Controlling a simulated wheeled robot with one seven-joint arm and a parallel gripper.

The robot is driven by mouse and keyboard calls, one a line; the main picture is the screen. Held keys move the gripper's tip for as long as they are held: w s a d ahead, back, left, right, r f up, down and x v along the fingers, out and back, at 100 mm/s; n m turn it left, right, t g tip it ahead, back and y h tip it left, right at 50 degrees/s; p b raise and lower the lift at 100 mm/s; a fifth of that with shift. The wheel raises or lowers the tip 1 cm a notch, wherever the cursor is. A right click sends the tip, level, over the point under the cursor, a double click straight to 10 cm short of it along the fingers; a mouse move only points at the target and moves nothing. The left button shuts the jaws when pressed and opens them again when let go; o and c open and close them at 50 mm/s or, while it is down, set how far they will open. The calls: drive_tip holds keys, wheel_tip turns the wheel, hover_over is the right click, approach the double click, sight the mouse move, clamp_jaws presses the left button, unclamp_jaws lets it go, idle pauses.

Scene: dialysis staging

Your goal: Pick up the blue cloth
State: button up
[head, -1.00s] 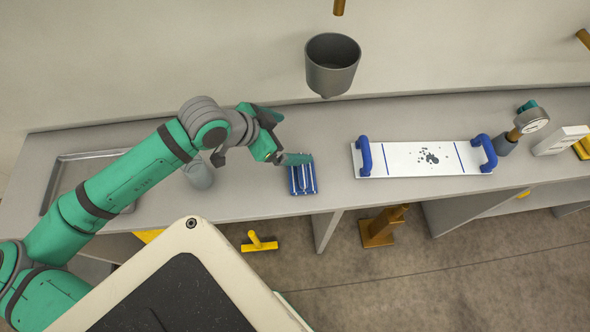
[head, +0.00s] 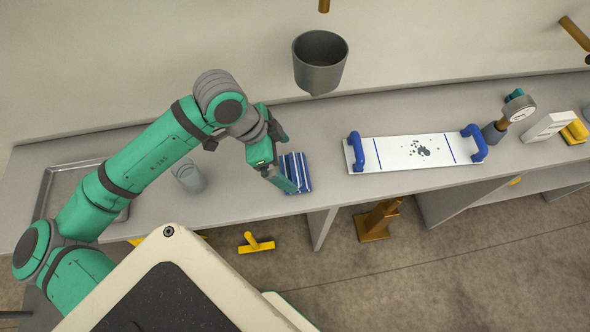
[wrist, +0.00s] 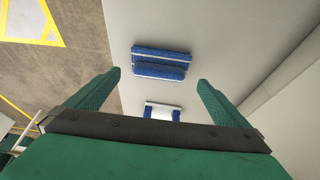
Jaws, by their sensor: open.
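The blue cloth (head: 303,168) lies on the grey counter, with blue and white stripes in the head view. My gripper (head: 286,183) is at its left side in that view and covers part of it. In the wrist view the cloth (wrist: 160,63) lies between and slightly beyond the tips of my open gripper (wrist: 158,79). The space between the fingers is empty, and the cloth looks apart from both. The exact height of the fingers above the cloth cannot be told.
A white board (head: 400,153) with blue handles lies to the right on the counter (head: 235,200). A grey cup (head: 189,178) stands left, near a metal tray (head: 52,190). A grey bucket-like vessel (head: 319,66) is behind.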

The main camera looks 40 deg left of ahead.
sight(291, 167)
drive_tip(key=shift+x, duration=2.6)
drive_tip(key=shift+s, duration=0.15)
drive_tip(key=c, duration=0.9)
